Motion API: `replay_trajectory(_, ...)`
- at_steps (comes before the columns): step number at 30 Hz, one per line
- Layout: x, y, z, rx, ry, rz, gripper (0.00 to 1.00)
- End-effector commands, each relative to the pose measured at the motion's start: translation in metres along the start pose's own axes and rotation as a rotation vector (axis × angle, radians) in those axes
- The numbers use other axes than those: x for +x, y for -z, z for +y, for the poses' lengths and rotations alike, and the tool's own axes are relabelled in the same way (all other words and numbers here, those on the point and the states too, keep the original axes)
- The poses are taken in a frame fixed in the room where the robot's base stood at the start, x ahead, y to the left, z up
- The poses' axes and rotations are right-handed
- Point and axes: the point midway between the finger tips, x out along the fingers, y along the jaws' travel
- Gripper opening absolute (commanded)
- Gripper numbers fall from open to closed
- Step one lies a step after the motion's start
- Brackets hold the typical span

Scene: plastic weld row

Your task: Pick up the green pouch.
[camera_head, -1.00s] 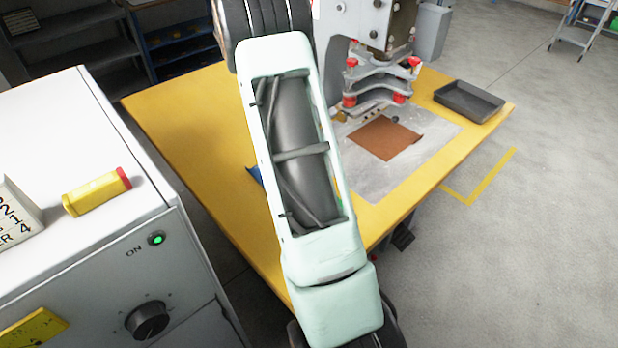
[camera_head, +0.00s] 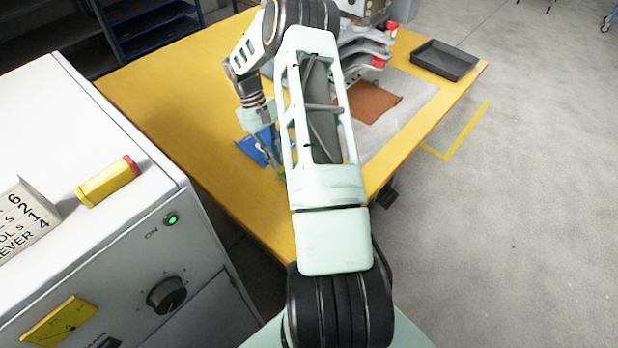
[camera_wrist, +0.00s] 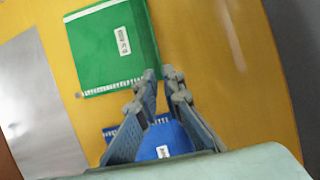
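The green pouch (camera_wrist: 105,45) lies flat on the yellow table in the wrist view, at the upper left, with a white label and a pale serrated edge. My gripper also shows in the head view (camera_head: 272,160), above the table.
A blue pouch (camera_wrist: 152,143) lies beneath my fingers, and shows in the head view (camera_head: 252,150). The welding press (camera_head: 365,45), a brown sheet (camera_head: 375,101) and a black tray (camera_head: 445,62) are to the right. A white cabinet (camera_head: 75,130) stands left. The table's left part is clear.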

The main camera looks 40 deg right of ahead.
Motion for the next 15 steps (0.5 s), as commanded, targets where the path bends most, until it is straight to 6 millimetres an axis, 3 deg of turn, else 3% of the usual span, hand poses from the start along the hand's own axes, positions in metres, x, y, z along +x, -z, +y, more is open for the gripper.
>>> replay_trajectory(7, 0.037, -0.004, -0.002, 0.001, 0.003, -0.002, 0.08)
replay_trajectory(15, 0.044, -0.004, -0.002, 0.001, 0.001, 0.001, 0.08)
